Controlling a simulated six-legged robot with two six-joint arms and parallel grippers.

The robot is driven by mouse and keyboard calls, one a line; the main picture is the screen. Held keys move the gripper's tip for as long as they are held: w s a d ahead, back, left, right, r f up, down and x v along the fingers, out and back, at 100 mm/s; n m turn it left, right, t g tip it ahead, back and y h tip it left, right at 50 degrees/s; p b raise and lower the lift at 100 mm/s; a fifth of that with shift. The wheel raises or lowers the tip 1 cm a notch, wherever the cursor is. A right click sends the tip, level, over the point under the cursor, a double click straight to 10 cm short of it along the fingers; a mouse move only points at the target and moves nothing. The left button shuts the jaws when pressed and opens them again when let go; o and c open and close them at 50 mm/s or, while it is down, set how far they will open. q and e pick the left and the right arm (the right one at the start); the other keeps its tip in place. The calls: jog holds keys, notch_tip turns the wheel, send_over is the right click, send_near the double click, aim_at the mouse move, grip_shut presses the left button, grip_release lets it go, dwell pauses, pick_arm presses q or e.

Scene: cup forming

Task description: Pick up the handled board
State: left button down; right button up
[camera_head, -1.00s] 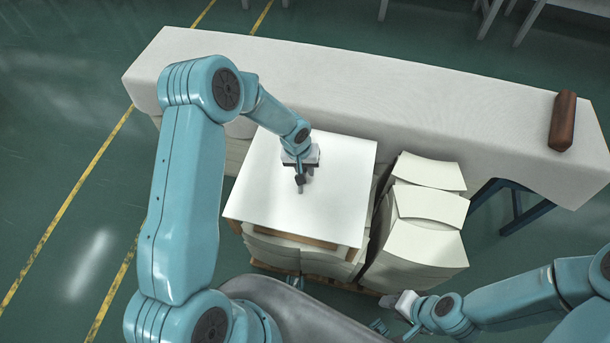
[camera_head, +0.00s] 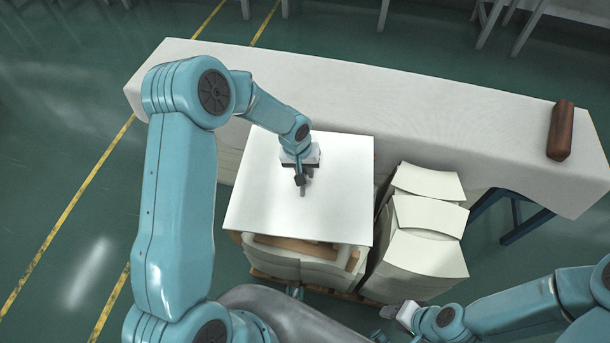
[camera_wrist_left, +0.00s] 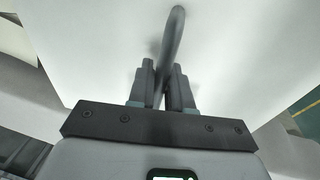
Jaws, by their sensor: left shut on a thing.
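The handled board is a flat white square board (camera_head: 335,200) in the head view, over a stack of paper sheets. In the left wrist view the board (camera_wrist_left: 245,60) fills most of the picture, and its grey bar handle (camera_wrist_left: 174,35) runs between the fingers. My left gripper (camera_head: 302,187) is shut on the handle, and its fingers also show in the left wrist view (camera_wrist_left: 166,92). The board's near edge stands clear of the wooden strip below it. My right gripper (camera_head: 385,324) is low at the bottom right, away from the board; its fingers are too small to judge.
Stacked cream paper sheets (camera_head: 300,262) with wooden strips (camera_head: 300,247) lie under the board. More curved sheets (camera_head: 425,250) are piled to its right. A long cloth-covered table (camera_head: 420,120) stands behind, with a brown roller (camera_head: 561,130) at its right end.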

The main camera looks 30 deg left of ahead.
pick_arm(q)
notch_tip(320, 180, up, 15)
jog(key=p, duration=0.1)
jog(key=shift+r, duration=0.2)
